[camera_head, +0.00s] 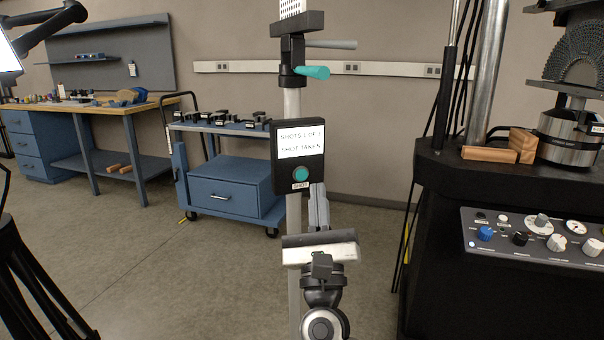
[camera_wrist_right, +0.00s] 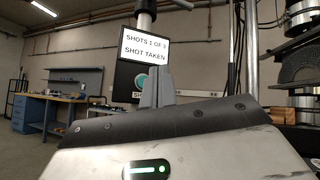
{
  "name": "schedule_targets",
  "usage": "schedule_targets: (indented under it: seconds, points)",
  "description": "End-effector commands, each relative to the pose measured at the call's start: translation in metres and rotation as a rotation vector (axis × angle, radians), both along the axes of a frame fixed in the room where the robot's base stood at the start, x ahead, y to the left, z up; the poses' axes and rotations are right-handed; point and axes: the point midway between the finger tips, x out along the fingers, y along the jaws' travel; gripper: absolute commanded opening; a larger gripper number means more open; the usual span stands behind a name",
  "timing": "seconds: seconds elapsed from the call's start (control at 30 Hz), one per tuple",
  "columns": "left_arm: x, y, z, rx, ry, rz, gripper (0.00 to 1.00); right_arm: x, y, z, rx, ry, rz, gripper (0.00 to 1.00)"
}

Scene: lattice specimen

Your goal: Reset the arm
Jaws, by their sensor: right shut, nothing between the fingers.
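My right gripper (camera_head: 319,208) is in the middle of the head view, raised in front of a camera stand. Its grey fingers are shut together and hold nothing. In the right wrist view the shut fingers (camera_wrist_right: 157,88) point at the shot box. The shot box (camera_head: 299,157) is black, with a screen reading "SHOTS 1 OF 3, SHOT TAKEN" and a teal round button (camera_head: 300,174) labelled SHOT. The fingertips are just below the button in the head view; I cannot tell whether they touch the box. My left gripper is not in view.
A black testing machine (camera_head: 430,215) with a knobbed control panel (camera_head: 535,236) stands close on the right. Wooden blocks (camera_head: 490,154) lie on its top. A blue cart (camera_head: 230,188) and a workbench (camera_head: 75,105) stand behind on the left. A black tripod (camera_head: 30,270) is at the left edge.

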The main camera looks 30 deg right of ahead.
Motion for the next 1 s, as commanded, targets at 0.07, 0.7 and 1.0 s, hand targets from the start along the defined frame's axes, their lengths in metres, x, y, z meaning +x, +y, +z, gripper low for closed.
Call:
schedule_targets:
  seconds: [0.07,0.7,1.0]
  points:
    - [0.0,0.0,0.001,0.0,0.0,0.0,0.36,-0.006,0.001,0.0,0.001,0.001,0.0,0.0]
    - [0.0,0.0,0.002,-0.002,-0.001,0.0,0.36,-0.009,0.004,-0.002,-0.019,0.014,-0.004,0.0]
    - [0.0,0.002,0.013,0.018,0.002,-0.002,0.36,-0.03,0.105,-0.114,-1.031,0.55,-0.151,0.0]
